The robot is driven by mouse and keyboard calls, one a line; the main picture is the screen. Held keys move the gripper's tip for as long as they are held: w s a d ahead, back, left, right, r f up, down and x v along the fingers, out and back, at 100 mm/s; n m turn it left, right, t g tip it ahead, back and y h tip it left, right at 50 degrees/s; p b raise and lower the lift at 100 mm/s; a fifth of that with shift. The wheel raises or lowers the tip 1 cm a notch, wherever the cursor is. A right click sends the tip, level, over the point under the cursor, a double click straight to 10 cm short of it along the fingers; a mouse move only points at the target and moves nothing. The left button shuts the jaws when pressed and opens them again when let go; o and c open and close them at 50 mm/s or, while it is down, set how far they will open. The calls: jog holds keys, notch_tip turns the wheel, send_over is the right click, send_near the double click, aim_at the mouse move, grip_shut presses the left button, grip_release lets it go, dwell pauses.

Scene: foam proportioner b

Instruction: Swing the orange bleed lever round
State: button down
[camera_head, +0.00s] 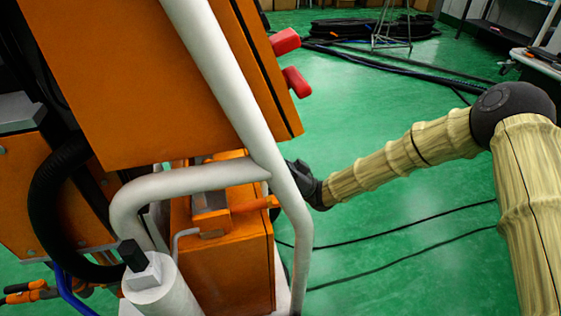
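An orange lever (254,205) sticks out to the right from a small metal block (211,212) on top of the lower orange box (228,262). I take it to be the bleed lever. Its outer end reaches the slanting white tube. My gripper (298,172) is dark and comes in from the right, just past that tube, a little above and right of the lever's end. The tube hides part of the fingers, so I cannot tell whether they are open or touch the lever.
The white tube frame (234,85) stands in front of the lever. A large orange cabinet (130,80) with red handles (297,82) rises above. A black hose (42,200) curves at left. Cables (400,229) lie on the open green floor (400,275) at right.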

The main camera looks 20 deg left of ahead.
jog(key=shift+f, duration=0.15)
jog(key=shift+w, duration=0.1)
dwell(0.3)
jog(key=c, duration=1.3)
grip_release()
jog(key=shift+f, duration=0.1)
jog(key=v, duration=1.2)
jog(key=shift+a, duration=0.1)
